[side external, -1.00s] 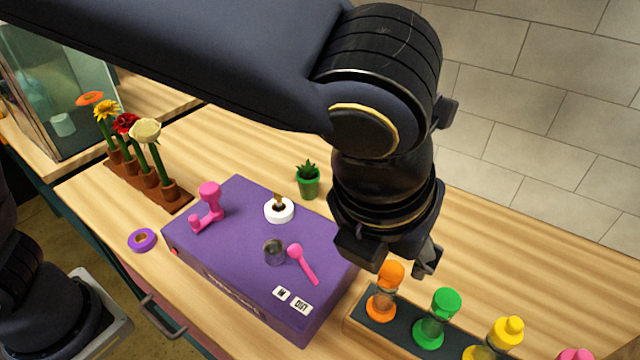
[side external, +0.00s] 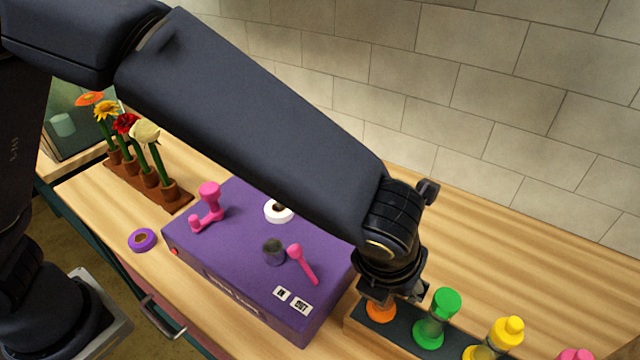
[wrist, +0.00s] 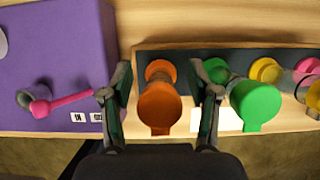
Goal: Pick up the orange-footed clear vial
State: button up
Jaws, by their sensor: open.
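The orange-footed vial (wrist: 160,100) stands upright in the rack, with an orange cap and an orange foot. In the wrist view it sits between the two fingers of my open gripper (wrist: 160,100), with a gap on each side. In the side external view my gripper (side external: 383,303) is right above and around the orange vial (side external: 381,312). Only the orange lower part shows there; its top is hidden behind my wrist and gripper.
A green vial (side external: 436,318) stands close beside it in the dark rack (side external: 400,339), near my right finger. A yellow vial (side external: 495,341) and a pink one (side external: 577,354) stand further right. A purple box (side external: 235,262) with a pink lever (side external: 302,264) lies to the left.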

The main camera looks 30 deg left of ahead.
jog(key=shift+c, duration=0.4)
grip_shut()
jog(key=shift+r, duration=0.1)
